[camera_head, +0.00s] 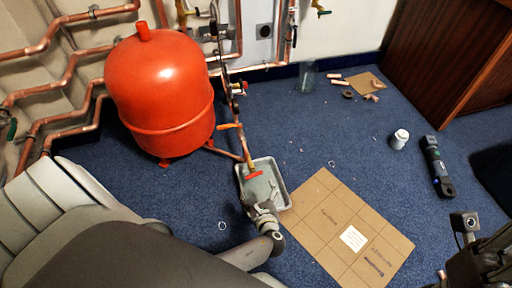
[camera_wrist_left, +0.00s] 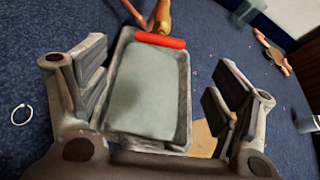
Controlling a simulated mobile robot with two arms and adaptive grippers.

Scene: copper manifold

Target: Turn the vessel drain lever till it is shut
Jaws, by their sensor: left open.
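The vessel drain lever (camera_head: 254,174) is a short red bar at the lower end of a copper and brass drain pipe (camera_head: 243,147), above the grey tray's (camera_head: 286,196) far end. In the left wrist view the lever (camera_wrist_left: 160,41) lies crosswise to the brass piece (camera_wrist_left: 163,18). My left gripper (camera_head: 258,206) is over the tray, on the near side of the lever. In the left wrist view its fingers (camera_wrist_left: 162,62) are wide apart and empty, with the lever beyond them, apart from both.
The red vessel (camera_head: 165,95) stands left of the drain pipe, with copper pipes along the wall. A cardboard sheet (camera_head: 345,225) lies right of the tray. A white tub (camera_head: 399,139) and a dark tool (camera_head: 437,165) are farther right. The blue carpet between is mostly clear.

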